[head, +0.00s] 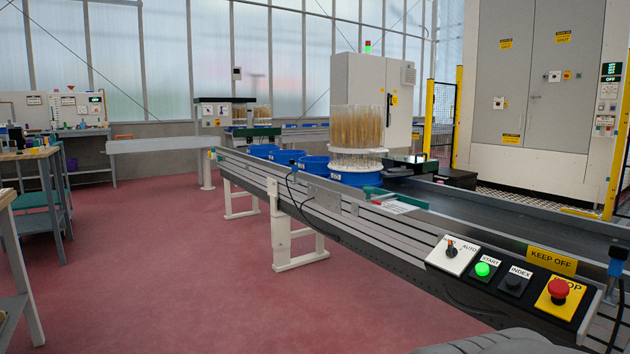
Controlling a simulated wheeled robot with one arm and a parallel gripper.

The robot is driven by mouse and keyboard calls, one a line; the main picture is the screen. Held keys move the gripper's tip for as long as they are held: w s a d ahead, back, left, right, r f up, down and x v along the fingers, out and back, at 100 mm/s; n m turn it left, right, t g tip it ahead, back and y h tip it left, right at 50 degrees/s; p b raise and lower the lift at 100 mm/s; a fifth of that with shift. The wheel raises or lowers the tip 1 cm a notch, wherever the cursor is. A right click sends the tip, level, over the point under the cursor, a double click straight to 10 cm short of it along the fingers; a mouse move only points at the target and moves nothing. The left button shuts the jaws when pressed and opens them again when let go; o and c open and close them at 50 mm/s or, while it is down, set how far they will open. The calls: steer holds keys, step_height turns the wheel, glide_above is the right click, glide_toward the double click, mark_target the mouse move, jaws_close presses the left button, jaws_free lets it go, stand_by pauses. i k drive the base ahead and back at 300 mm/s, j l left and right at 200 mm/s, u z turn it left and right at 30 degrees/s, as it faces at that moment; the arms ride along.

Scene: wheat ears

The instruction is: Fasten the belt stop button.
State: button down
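The belt stop button (558,289) is a red mushroom head on a yellow plate, at the right end of a control panel on the conveyor's near side, low right in the head view. Left of it on the same panel are a dark index button (513,284), a lit green start button (482,269) and a selector switch (451,246) by the word AUTO. A dark grey rounded shape at the bottom edge looks like a part of me. My gripper is not in view.
The conveyor (440,228) runs from the right foreground to the back left, carrying blue tubs (313,163) and a clear cylinder of wheat ears (357,128). A yellow KEEP OFF sign (552,260) stands behind the panel. The red floor (160,260) left of the conveyor is clear.

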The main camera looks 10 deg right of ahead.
mark_target(559, 289)
steer(key=z, duration=1.55)
